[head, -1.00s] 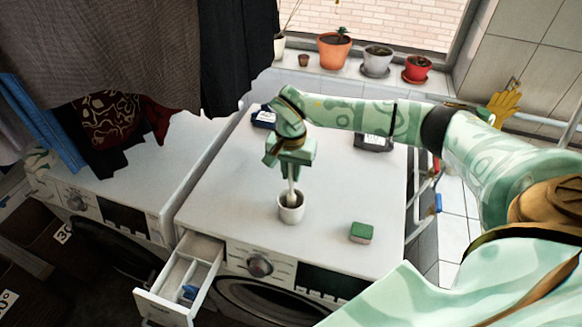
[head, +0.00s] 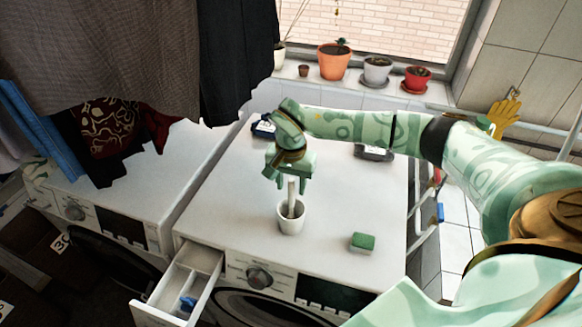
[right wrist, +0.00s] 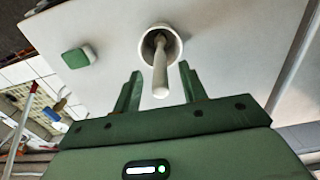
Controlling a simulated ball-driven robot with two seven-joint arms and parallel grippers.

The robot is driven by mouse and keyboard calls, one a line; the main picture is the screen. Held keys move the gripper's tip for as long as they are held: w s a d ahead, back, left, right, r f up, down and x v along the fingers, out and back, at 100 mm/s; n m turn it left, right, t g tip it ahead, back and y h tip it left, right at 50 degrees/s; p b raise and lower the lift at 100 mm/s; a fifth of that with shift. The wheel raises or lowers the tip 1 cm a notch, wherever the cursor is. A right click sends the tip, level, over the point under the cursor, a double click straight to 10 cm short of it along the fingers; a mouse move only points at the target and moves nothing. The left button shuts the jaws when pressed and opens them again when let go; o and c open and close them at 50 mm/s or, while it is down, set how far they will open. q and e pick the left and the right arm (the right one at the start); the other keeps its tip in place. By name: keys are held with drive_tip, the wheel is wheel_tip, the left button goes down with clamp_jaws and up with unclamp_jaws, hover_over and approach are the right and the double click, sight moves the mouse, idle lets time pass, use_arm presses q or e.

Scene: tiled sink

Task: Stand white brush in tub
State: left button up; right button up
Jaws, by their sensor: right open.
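The white tub (head: 291,225) stands upright on top of the right washing machine. The white brush (head: 291,197) stands in it with its handle up, leaning slightly. Its lower end is hidden inside the tub. My right gripper (head: 291,179) is just above, open, with its fingers on either side of the handle's top. In the right wrist view the brush handle (right wrist: 160,72) rises from the tub (right wrist: 174,38) between the two spread fingers (right wrist: 160,84), with gaps visible on both sides. My left gripper is not in view.
A green sponge (head: 362,242) lies right of the tub. An open detergent drawer (head: 180,287) juts from the front left of the machine. Dark items sit at the back edge. Hanging clothes (head: 110,60) fill the upper left. Potted plants line the sill.

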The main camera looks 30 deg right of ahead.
wheel_tip(320, 180, up, 16)
drive_tip(key=b, duration=0.1)
drive_tip(key=shift+f, duration=0.15)
drive_tip(key=shift+f, duration=0.1)
idle(0.8)
